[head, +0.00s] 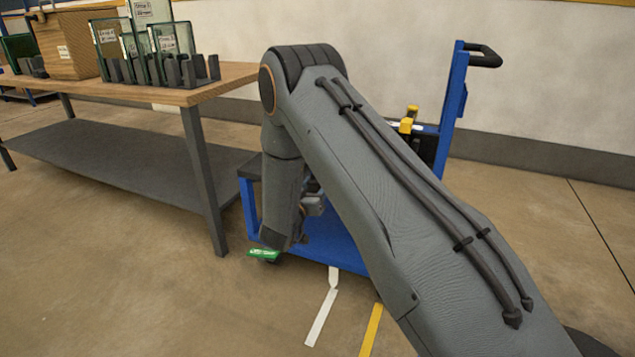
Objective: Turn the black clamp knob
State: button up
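I cannot make out the black clamp knob in the head view. A blue wheeled cart (340,250) stands behind my arm, and my arm covers much of it. A yellow part (408,122) and a dark panel show on the cart to the right of my arm. My grey arm reaches up from the lower right, bends at the top and drops down in front of the cart's left part. Small wrist parts show beside the lower link. I cannot see my gripper's fingers.
A wooden workbench (235,75) at the left holds glass panes (172,40) in dark racks and a wooden box (72,42). Its dark lower shelf (130,155) is empty. The cart's handle (486,57) rises at the right. White and yellow tape marks the open floor.

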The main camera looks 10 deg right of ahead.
jog(key=m+p, duration=0.1)
jog(key=m, duration=0.3)
jog(key=shift+m, duration=0.3)
jog(key=m+p, duration=0.1)
jog(key=m, duration=0.2)
jog(key=shift+m, duration=0.4)
jog(key=m+p, duration=0.1)
jog(key=m, duration=0.2)
jog(key=shift+m, duration=0.3)
jog(key=m, duration=0.4)
jog(key=shift+p, duration=0.35)
jog(key=m, duration=0.5)
jog(key=shift+p, duration=0.4)
jog(key=m, duration=0.3)
jog(key=shift+m+p, duration=0.3)
jog(key=m, duration=0.3)
jog(key=shift+m, duration=0.3)
jog(key=shift+m+p, duration=0.55)
jog(key=shift+m, duration=1.25)
